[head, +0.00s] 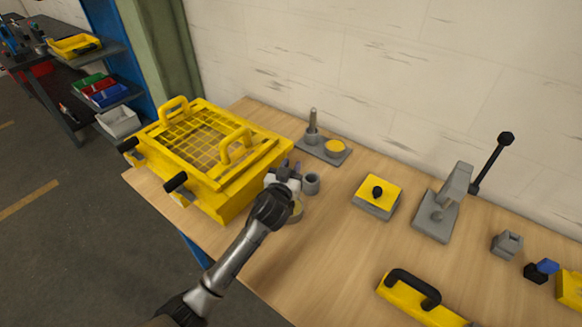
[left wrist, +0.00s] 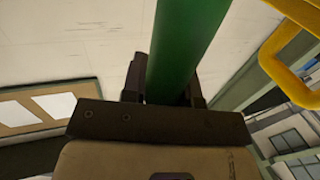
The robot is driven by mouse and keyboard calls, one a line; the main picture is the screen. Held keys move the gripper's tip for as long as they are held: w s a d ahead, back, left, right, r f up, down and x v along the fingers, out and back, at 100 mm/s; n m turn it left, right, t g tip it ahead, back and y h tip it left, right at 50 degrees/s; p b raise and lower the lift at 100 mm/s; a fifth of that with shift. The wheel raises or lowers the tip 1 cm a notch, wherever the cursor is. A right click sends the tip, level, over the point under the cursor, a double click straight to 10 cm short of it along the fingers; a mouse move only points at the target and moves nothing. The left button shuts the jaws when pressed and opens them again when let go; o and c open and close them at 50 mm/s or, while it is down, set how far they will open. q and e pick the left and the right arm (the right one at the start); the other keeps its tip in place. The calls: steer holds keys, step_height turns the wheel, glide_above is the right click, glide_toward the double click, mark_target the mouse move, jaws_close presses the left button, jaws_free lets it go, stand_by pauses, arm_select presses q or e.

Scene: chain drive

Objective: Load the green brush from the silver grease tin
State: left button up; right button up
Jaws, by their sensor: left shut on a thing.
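My left gripper (head: 284,172) is over the table beside the yellow caged box, shut on the green brush. The brush's thick green handle (left wrist: 186,45) rises between the fingers in the left wrist view; its bristles do not show. In the head view the brush is hidden by my gripper and wrist. A round, low tin with a tan top (head: 297,210), seemingly the silver grease tin, stands just below and right of my wrist, which partly covers it. I cannot tell whether the brush touches it. My right gripper is not in view.
A small grey cup (head: 312,184) stands close right of the gripper. The yellow caged box (head: 234,192) is close on its left. Behind is a grey plate with a post (head: 325,151). A yellow-topped block (head: 378,190) and a lever press (head: 440,212) stand further right.

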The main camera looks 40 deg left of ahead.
arm_select(q)
steer(key=shift+f, duration=0.35)
steer(key=shift+f, duration=0.1)
stand_by(1.1)
step_height(320, 180, up, 7)
steer(key=p, duration=0.6)
stand_by(0.4)
stand_by(0.7)
